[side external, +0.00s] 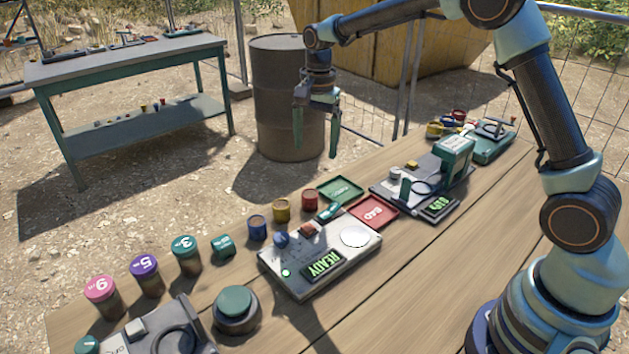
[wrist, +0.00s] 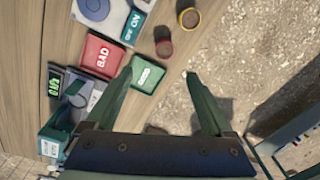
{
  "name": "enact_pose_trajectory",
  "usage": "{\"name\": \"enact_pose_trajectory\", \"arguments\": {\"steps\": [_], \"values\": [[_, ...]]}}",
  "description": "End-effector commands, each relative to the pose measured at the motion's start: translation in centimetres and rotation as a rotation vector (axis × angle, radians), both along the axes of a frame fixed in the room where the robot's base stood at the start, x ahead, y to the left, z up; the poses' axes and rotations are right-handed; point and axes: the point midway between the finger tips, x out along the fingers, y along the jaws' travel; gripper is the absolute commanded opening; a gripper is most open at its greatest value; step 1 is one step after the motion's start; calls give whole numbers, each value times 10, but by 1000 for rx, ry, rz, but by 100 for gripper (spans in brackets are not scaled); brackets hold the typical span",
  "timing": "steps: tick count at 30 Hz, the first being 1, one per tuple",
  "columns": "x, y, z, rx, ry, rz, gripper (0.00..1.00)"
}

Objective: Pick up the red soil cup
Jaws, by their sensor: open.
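The red soil cup (side external: 310,200) stands upright on the wooden table near its far edge, at the right end of a row with a yellow cup (side external: 281,210) and a blue cup (side external: 257,227). The red cup also shows in the wrist view (wrist: 163,48), just ahead of the fingertips, with the yellow cup (wrist: 188,18) beyond it. My gripper (side external: 316,152) hangs in the air above and beyond the table's far edge, apart from the cup. Its two green fingers are spread with nothing between them, also in the wrist view (wrist: 158,77).
A green tray (side external: 340,188) and a red BAD tray (side external: 374,212) lie right of the red cup. A device with a READY display (side external: 322,264) stands in front of it. Numbered jars (side external: 145,275) line the left. A barrel (side external: 290,95) stands behind the table.

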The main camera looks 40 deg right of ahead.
Motion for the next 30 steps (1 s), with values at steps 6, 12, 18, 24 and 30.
{"name": "enact_pose_trajectory", "arguments": {"steps": [6,12,18,24,30], "values": [[14,1,-30,2,45,-115,86],[15,1,-52,2,54,-131,86],[15,1,-85,2,53,-130,86],[15,1,-101,3,50,-129,86],[18,-2,-123,2,52,-129,86]]}}
